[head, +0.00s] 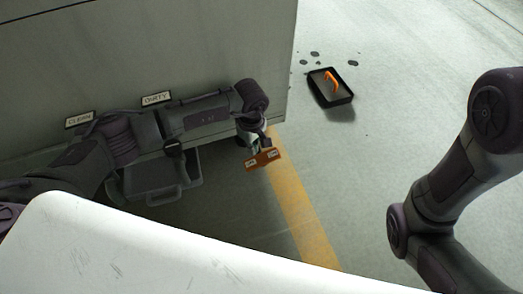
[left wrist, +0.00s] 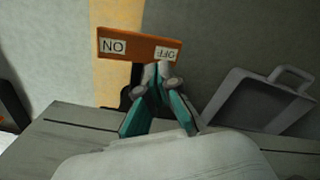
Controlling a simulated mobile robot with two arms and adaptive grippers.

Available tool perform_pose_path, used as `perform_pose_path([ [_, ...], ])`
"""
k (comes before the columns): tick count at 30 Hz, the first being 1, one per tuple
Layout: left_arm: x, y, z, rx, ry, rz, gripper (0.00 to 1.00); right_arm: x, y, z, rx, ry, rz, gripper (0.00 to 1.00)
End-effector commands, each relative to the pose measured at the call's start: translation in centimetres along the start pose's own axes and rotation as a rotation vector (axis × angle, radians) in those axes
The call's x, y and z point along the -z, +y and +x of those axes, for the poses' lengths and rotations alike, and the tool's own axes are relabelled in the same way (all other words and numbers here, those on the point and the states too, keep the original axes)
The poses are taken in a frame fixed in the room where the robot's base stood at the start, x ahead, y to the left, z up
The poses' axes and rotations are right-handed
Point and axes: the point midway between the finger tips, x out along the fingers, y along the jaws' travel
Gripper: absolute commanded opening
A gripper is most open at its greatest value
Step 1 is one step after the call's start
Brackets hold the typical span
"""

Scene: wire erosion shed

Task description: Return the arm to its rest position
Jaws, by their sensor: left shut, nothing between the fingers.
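My left gripper (head: 257,146) hangs at the end of my left arm, in front of the grey cabinet near its right corner. Its teal and grey fingers are shut with nothing between them, as the left wrist view (left wrist: 160,78) shows. An orange plate (head: 263,160) with two white labels is right by the fingertips. In the left wrist view the orange plate (left wrist: 138,45) lies just beyond the tips, its labels reading upside down as ON and OFF. I cannot tell whether the tips touch it. My right arm is at the right in the head view; its gripper is out of view.
A grey bin with a handle (head: 163,196) stands under my left arm, below CLEAN (head: 79,120) and DIRTY (head: 157,99) labels. A black tray (head: 343,99) with an orange mark lies on the floor. A yellow stripe (head: 300,215) crosses the floor; the floor to its right is mostly clear.

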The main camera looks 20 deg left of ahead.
Motion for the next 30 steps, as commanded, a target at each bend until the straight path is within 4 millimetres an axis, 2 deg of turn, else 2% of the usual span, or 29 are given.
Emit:
perform_pose_path([
  [1,0.0,0.0,-0.8,0.0,0.001,0.0,0.0,-0.2,0.1,0.6,0.0,0.0,0.0,0.0],
  [4,0.1,0.0,-1.3,0.0,0.001,0.0,0.0,-0.4,0.2,0.9,-0.001,-0.001,0.0,0.0],
  [22,-0.4,-0.1,-1.4,0.001,-0.011,-0.002,0.0,-0.7,0.3,0.7,-0.005,-0.01,0.001,0.0],
  [23,-0.8,-0.1,-1.4,0.002,-0.025,-0.004,0.0,-0.8,0.3,0.7,-0.005,-0.013,0.001,0.0],
  [26,-4.1,-0.8,-1.9,0.009,-0.124,-0.025,0.0,-1.4,0.5,0.6,-0.011,-0.028,0.003,0.0],
  [29,-9.9,-2.0,-3.5,0.033,-0.31,-0.073,0.0,-2.3,0.8,0.2,-0.022,-0.059,0.007,0.0],
  [30,-12.7,-2.7,-4.6,0.05,-0.403,-0.098,0.0,-2.7,0.9,0.0,-0.027,-0.074,0.009,0.0],
])
